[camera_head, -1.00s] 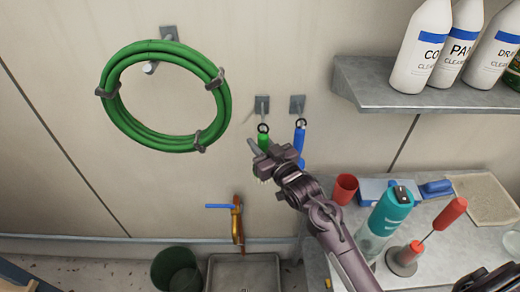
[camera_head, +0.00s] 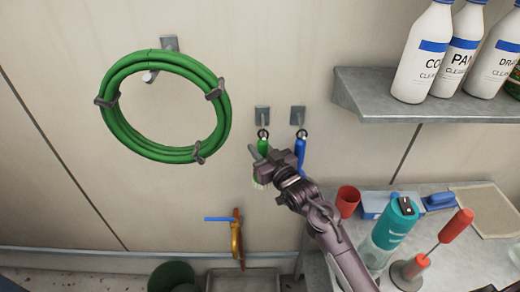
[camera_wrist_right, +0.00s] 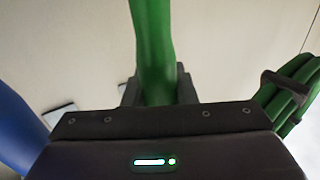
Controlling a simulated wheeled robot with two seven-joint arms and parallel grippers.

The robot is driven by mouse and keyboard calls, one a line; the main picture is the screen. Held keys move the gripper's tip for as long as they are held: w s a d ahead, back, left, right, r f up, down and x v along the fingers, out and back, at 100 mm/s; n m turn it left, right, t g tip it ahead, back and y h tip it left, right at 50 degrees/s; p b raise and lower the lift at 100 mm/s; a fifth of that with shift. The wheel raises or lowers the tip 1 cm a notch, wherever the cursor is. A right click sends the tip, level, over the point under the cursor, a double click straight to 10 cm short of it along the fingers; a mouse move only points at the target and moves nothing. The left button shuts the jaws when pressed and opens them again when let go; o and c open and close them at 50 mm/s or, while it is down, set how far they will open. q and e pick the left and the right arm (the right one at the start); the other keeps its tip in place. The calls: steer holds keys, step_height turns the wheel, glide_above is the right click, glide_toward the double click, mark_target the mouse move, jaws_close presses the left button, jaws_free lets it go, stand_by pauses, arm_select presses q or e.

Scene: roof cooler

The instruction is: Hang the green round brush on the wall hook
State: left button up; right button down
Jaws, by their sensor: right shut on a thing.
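The green round brush (camera_head: 263,147) is upright at the wall in the head view, its ring at the left wall hook (camera_head: 262,115). I cannot tell whether the ring is over the hook or just in front of it. My right gripper (camera_head: 262,160) is shut on the brush's green handle, which also shows between the fingers in the right wrist view (camera_wrist_right: 153,50). Pale bristles show below the gripper. A blue brush (camera_head: 300,155) hangs from the right wall hook (camera_head: 298,115), close beside my gripper. My left gripper is not in view.
A coiled green hose (camera_head: 165,105) hangs on the wall at left. A shelf with white bottles (camera_head: 420,55) juts out at upper right. A counter holds a red cup (camera_head: 347,200), a teal bottle (camera_head: 393,225) and a red-handled tool (camera_head: 455,232). A tap (camera_head: 238,238) is below.

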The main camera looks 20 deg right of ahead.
stand_by(0.3)
steer(key=c, duration=1.1)
jaws_free()
steer(key=shift+s, duration=0.1)
